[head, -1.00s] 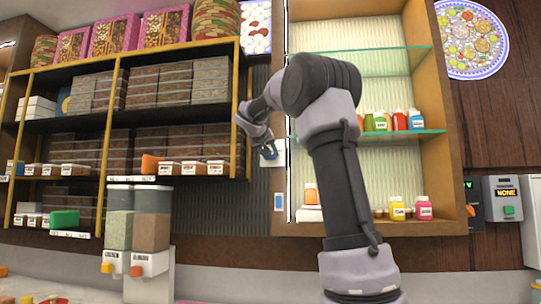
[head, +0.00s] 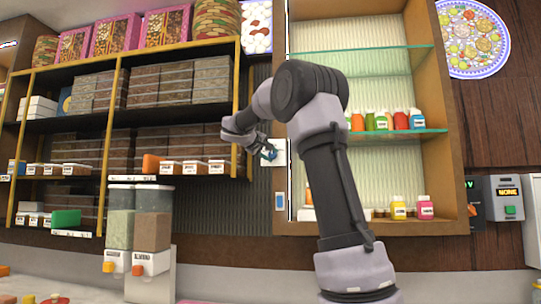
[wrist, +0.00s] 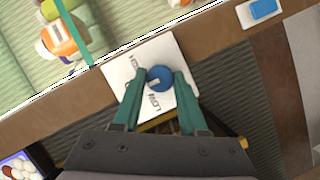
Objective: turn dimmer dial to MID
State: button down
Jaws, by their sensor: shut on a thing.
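The dimmer dial (wrist: 160,76) is a round blue knob on a white square plate (wrist: 118,70). In the wrist view the plate carries dark lettering; LOW reads beside the knob, and the other labels are partly hidden. A pale mark on the knob points left in that view. My gripper (wrist: 160,85) has teal fingers shut on the dial, one on each side.
The lit cabinet (head: 455,130) with glass shelves and small bottles stands just right of the dial. Black shelves (head: 105,116) with boxes stand left. A blue-and-white switch (head: 280,201) is below the plate. Grain dispensers (head: 152,217) stand lower left.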

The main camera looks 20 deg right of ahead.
dwell(0.5)
jog(key=shift+c, duration=2.2)
grip_release()
jog(key=v, duration=1)
jog(key=shift+s+a, duration=0.3)
jog(key=s+d+f+m+g+y, duration=0.1)
jog(key=s+d+f+g+y, duration=0.15)
jog(key=s+f+y, duration=0.85)
jog(key=s+a+f+m+y, duration=0.2)
jog(key=s+a+f, duration=0.3)
jog(key=s+f, duration=0.4)
jog(key=s+a+f+m+y, duration=0.1)
jog(key=s+a+f+m, duration=0.1)
jog(key=s+a+f, duration=0.4)
jog(key=s+f, duration=0.3)
jog(key=s, duration=0.1)
jog(key=shift+s+a+f+y, duration=0.2)
jog(key=shift+a+f+y, duration=0.05)
jog(key=shift+y, duration=0.15)
